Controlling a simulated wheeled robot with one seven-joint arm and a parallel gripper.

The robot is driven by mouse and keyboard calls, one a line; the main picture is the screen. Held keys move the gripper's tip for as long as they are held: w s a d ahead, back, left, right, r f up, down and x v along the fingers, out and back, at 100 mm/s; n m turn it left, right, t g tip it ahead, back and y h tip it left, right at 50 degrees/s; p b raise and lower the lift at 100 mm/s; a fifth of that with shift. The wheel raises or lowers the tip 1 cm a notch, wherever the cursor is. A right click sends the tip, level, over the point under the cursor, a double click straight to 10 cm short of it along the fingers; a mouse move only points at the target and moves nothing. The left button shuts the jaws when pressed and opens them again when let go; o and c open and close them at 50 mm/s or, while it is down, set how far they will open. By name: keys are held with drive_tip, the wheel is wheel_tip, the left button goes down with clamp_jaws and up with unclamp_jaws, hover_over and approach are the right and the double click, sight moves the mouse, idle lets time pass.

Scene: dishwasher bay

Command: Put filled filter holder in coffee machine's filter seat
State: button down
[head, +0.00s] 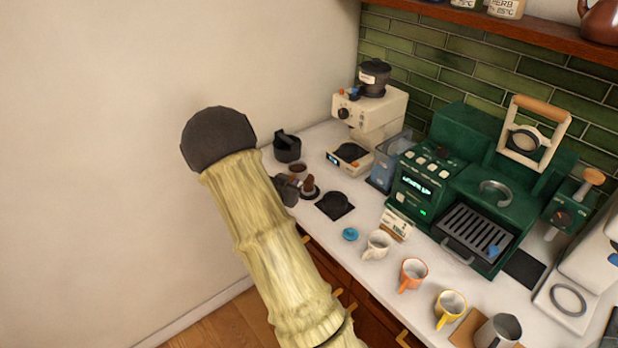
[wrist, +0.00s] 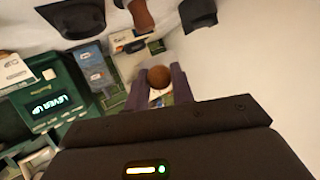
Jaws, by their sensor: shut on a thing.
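My gripper (head: 300,185) is at the left end of the counter. It is shut on the brown wooden handle of the filter holder (head: 309,184). In the wrist view the handle's round brown end (wrist: 158,75) sits between the two purple-grey fingers. The holder's basket and its coffee are not clearly visible. The green coffee machine (head: 466,175) stands to the right, apart from my gripper. Its filter seat, a grey ring (head: 495,194), looks empty. The wooden-handled lever frame (head: 528,130) stands upright above it. The machine's display (wrist: 62,105) reads "LEVER UP" in the wrist view.
A cream grinder (head: 368,118), a blue clear tank (head: 388,160) and a black knock bin (head: 287,147) stand around the gripper. A dark mat (head: 335,206) lies close by. Several cups, including an orange one (head: 412,273), line the front counter edge. A shelf (head: 500,30) overhangs the back.

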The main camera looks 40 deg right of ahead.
drive_tip(key=w+a+r+n+t+y+p, duration=0.1)
drive_tip(key=a+r+n+t+y+p, duration=0.15)
drive_tip(key=a+n+y, duration=0.65)
drive_tip(key=w+a+r+n+t+y+p, duration=0.1)
drive_tip(key=a+r+n+t+y+p, duration=0.15)
drive_tip(key=a, duration=1.35)
drive_tip(key=s+a+r+n+g+y+p, duration=0.1)
drive_tip(key=s+a+r+n+g+y, duration=0.2)
drive_tip(key=s+a, duration=0.4)
drive_tip(key=s+a+r+n+g+y+p, duration=0.1)
drive_tip(key=s+a+r+n+y, duration=0.3)
drive_tip(key=a, duration=1)
drive_tip(key=s+n+g+y, duration=0.1)
drive_tip(key=s+n+y, duration=0.2)
drive_tip(key=shift+s+r+g, duration=0.3)
drive_tip(key=shift+r+g, duration=0.1)
drive_tip(key=shift+y, duration=0.25)
